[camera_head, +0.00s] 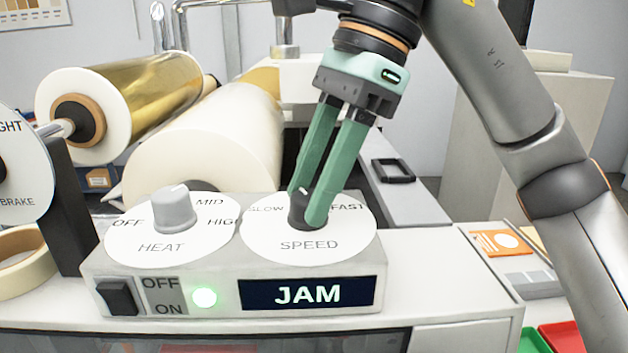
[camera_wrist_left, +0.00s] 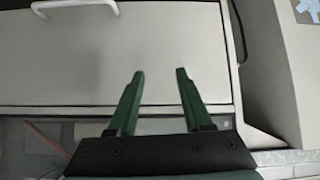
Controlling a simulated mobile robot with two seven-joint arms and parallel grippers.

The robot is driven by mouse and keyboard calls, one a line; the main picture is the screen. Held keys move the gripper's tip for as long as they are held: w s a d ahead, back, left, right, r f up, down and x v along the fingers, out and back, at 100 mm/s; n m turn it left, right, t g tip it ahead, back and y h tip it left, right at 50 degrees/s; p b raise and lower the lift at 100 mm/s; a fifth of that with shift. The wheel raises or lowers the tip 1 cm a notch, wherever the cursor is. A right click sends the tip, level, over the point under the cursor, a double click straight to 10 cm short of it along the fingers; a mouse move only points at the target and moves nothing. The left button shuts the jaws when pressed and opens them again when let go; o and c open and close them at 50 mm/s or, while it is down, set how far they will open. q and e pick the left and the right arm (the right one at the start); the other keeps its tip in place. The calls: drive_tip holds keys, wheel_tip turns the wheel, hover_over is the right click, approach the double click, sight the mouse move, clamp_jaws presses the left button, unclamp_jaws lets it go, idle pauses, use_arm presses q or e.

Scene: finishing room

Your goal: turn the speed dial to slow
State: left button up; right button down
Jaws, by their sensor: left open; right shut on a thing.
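The speed dial (camera_head: 298,212) is a dark knob on a round white plate (camera_head: 345,240) marked SLOW at the left and FAST at the right. A small white mark shows on top of the knob, near its upper middle; the fingers partly hide the knob. My right gripper (camera_head: 312,205) comes down from above, its green fingers shut on the speed dial. My left gripper (camera_wrist_left: 158,98) is open and empty in the left wrist view, in front of a plain light panel. It is not in the head view.
Left of the speed dial is the grey heat dial (camera_head: 174,212). Below are a black switch (camera_head: 118,297), a lit green lamp (camera_head: 204,298) and a display (camera_head: 307,293) reading JAM. White and gold rolls (camera_head: 150,85) stand behind. A tape roll (camera_head: 30,262) lies at the left.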

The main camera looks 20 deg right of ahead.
drive_tip(key=n+g, duration=0.1)
drive_tip(key=n, duration=0.2)
drive_tip(key=shift+w+n, duration=0.1)
drive_tip(key=shift+n, duration=0.2)
drive_tip(key=shift+w+n+g+h, duration=0.1)
drive_tip(key=shift+n+g+h, duration=0.5)
drive_tip(key=shift+n, duration=1.1)
drive_tip(key=shift+g, duration=0.3)
drive_tip(key=shift+c, duration=2.2)
unclamp_jaws()
drive_tip(key=shift+v, duration=3.1)
drive_tip(key=shift+d+r, duration=0.2)
drive_tip(key=shift+r, duration=0.4)
